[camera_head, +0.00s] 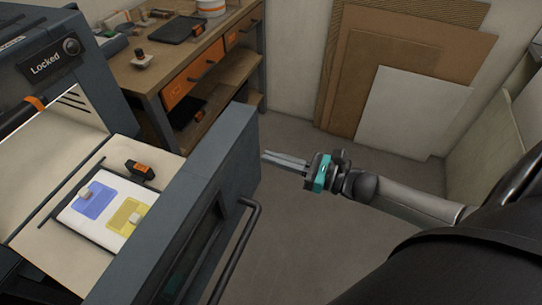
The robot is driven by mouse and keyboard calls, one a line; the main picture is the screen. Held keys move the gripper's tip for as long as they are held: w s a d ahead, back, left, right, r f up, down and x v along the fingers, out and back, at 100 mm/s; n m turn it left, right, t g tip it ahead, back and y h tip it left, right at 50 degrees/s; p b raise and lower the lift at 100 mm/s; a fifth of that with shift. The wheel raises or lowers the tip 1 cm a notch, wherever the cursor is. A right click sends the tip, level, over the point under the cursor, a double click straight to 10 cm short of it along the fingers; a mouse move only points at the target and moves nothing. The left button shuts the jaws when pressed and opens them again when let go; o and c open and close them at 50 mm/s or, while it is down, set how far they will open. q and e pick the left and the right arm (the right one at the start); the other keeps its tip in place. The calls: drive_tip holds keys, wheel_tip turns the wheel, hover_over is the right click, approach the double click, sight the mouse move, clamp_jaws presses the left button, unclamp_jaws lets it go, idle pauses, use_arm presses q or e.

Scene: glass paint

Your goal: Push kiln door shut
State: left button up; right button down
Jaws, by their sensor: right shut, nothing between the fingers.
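The kiln door (190,185) is a dark grey slab with a window and a black bar handle (238,250) on its outer face. It stands open, away from the kiln body (35,55) at the upper left. My right gripper (264,155) comes in from the right with its fingers together, holding nothing. Its fingertips are close to the outer face of the door near its far end; I cannot tell whether they touch. My left gripper does not show.
A pale shelf (50,240) behind the door bears a white sheet (108,238) with blue and yellow panes and a small black-orange tool (139,170). A wooden workbench (145,85) with orange drawers stands beyond. Boards (410,115) lean on the wall. Floor (310,235) is clear.

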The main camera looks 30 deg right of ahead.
drive_tip(key=shift+w+a, duration=0.3)
drive_tip(key=shift+w, duration=0.1)
